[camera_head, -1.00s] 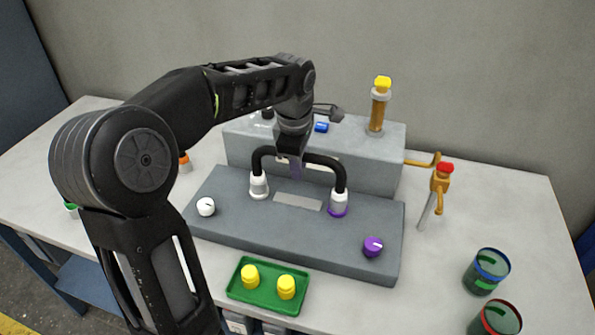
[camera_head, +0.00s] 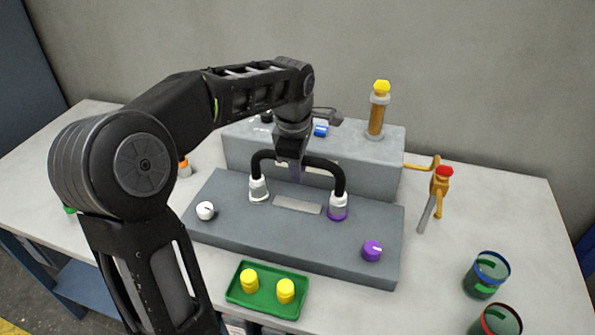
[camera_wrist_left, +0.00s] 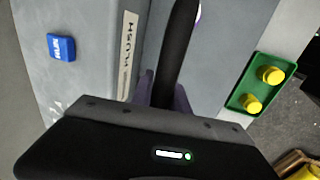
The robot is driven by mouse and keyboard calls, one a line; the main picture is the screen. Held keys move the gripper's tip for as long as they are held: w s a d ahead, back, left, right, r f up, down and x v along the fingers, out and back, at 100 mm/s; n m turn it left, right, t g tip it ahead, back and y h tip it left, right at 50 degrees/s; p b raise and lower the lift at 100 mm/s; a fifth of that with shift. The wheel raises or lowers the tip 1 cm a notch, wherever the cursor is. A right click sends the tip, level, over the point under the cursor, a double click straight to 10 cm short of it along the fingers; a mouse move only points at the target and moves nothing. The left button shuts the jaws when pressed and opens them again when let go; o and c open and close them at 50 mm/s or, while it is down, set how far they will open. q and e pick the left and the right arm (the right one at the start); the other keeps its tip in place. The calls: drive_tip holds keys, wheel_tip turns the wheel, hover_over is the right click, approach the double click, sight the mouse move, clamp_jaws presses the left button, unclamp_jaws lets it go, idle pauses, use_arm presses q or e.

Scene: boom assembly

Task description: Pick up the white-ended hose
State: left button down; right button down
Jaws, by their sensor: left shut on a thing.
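The black hose (camera_head: 328,162) arches over the grey base block. Its left end has a white collar (camera_head: 258,188). Its right end has a white collar with a purple ring (camera_head: 338,208). My left gripper (camera_head: 294,172) comes down from above onto the middle of the arch and is shut on the hose. In the left wrist view the hose (camera_wrist_left: 177,50) runs between the gripper's purplish fingers (camera_wrist_left: 165,92). Both hose ends appear to be at the block's top; I cannot tell whether they are seated or just lifted. My right gripper is not in view.
A white knob (camera_head: 205,210) and a purple knob (camera_head: 372,250) sit on the base block (camera_head: 300,235). A green tray (camera_head: 266,306) with two yellow caps lies in front. A raised grey box with an amber cylinder (camera_head: 377,115) stands behind. An orange valve (camera_head: 439,185) and two cups (camera_head: 486,274) are right.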

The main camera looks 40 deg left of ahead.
use_arm(q)
wheel_tip(320, 180, up, 10)
drive_tip(key=shift+r, duration=0.1)
idle(0.4)
idle(0.5)
